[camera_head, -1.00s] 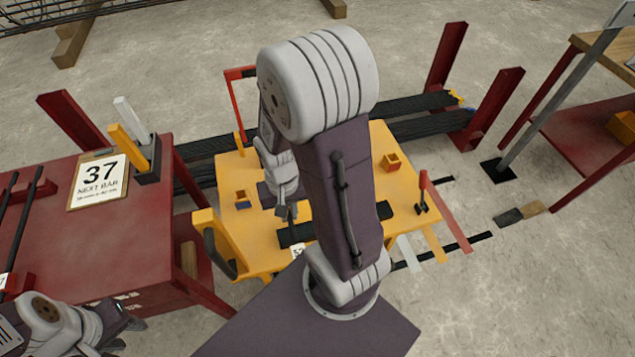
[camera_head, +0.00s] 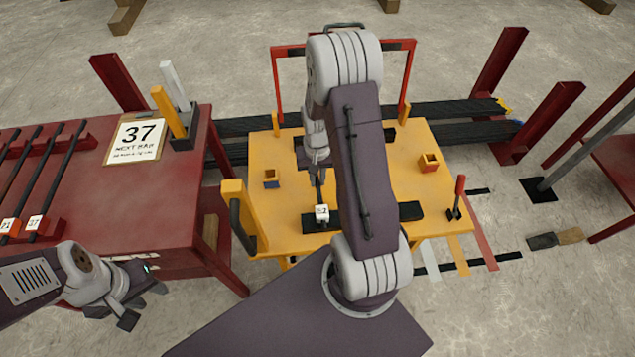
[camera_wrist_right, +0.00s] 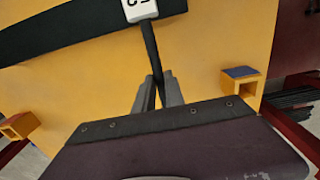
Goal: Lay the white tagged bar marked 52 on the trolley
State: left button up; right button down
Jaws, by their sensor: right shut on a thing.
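The dark bar (camera_wrist_right: 150,45) with a white tag (camera_head: 322,212) is in my right gripper (camera_wrist_right: 158,92). The tag's number is too small and partly cut off to read surely. My right gripper also shows in the head view (camera_head: 318,170), above the yellow trolley (camera_head: 285,205). The tag end appears over the black strip (camera_head: 410,210) on the trolley's near side; I cannot tell whether the bar touches it. Part of the bar is hidden by my gripper and arm. My left gripper (camera_head: 143,295) looks open and empty, beside the red table's near edge.
The red table (camera_head: 75,190) at left holds several dark bars with tags on racks, a clipboard (camera_head: 135,138) reading 37 NEXT BAR and a holder with yellow and white sticks. The trolley carries small block brackets (camera_head: 429,162) and a red lever (camera_head: 459,190). Red posts stand behind.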

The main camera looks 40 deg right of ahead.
jog(key=shift+f, duration=0.9)
pick_arm(q)
jog(key=shift+f, duration=0.3)
pick_arm(e)
jog(key=shift+w, duration=0.1)
jog(key=shift+f, duration=0.1)
jog(key=c, duration=1.4)
grip_release()
